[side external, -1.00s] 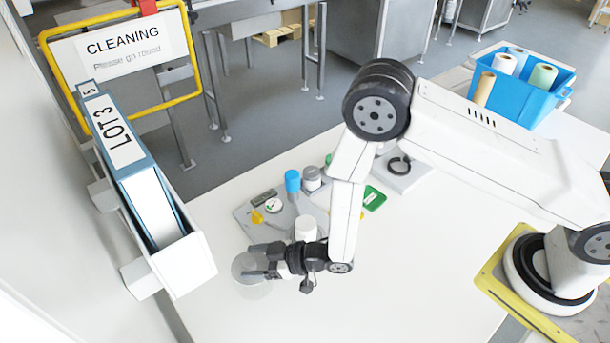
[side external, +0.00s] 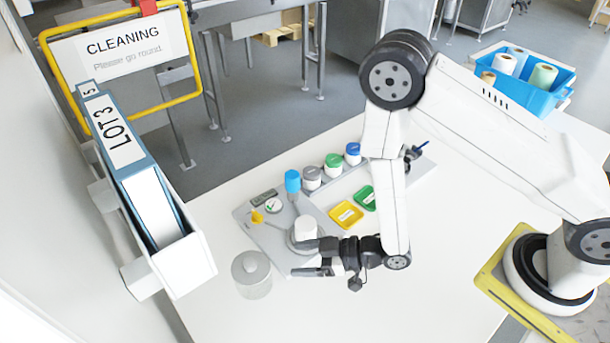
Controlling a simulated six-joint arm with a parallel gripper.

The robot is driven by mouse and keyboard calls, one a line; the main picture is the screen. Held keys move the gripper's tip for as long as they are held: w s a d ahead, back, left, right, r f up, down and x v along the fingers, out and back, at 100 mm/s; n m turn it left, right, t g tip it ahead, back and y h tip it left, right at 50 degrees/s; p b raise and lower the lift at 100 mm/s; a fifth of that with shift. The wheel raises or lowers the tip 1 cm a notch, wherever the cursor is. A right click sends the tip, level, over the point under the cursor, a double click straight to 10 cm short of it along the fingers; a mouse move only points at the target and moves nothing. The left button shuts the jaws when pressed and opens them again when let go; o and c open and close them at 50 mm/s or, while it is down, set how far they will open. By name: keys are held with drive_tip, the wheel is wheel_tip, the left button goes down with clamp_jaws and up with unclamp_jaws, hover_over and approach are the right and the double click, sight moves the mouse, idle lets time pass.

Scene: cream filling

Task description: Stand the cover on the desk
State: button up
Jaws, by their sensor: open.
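The cover (side external: 251,274), a clear cylinder with a greyish round top and a small knob, stands upright on the white desk (side external: 225,318), left of my gripper. My gripper (side external: 296,258) points left with its fingers apart and nothing between them. A clear gap separates its fingertips from the cover. A small white cup (side external: 305,228) stands on a round grey plate just behind the upper finger.
Behind are a grey board with a dial (side external: 273,206), a blue-topped post (side external: 292,181), several lidded jars (side external: 333,166), a yellow tray (side external: 346,214) and a green tray (side external: 366,198). A LOT3 binder (side external: 135,170) stands at left. The front desk is clear.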

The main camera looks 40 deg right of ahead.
idle(0.6)
drive_tip(key=w+d+r+m+g+h, duration=0.1)
drive_tip(key=w+d+r+m+h, duration=0.1)
drive_tip(key=d+r+h, duration=0.3)
drive_tip(key=w+d+r+m+g+h, duration=0.2)
drive_tip(key=w+d+h, duration=0.1)
drive_tip(key=d, duration=0.5)
drive_tip(key=s+d+r+m+g+h, duration=0.2)
drive_tip(key=s+d+r+m+g, duration=0.2)
drive_tip(key=s+d+r, duration=0.3)
drive_tip(key=s+d+m, duration=0.1)
drive_tip(key=s, duration=0.1)
drive_tip(key=shift+s+d+r+g, duration=0.15)
drive_tip(key=shift+s+d+g, duration=0.05)
drive_tip(key=shift+s+g, duration=0.2)
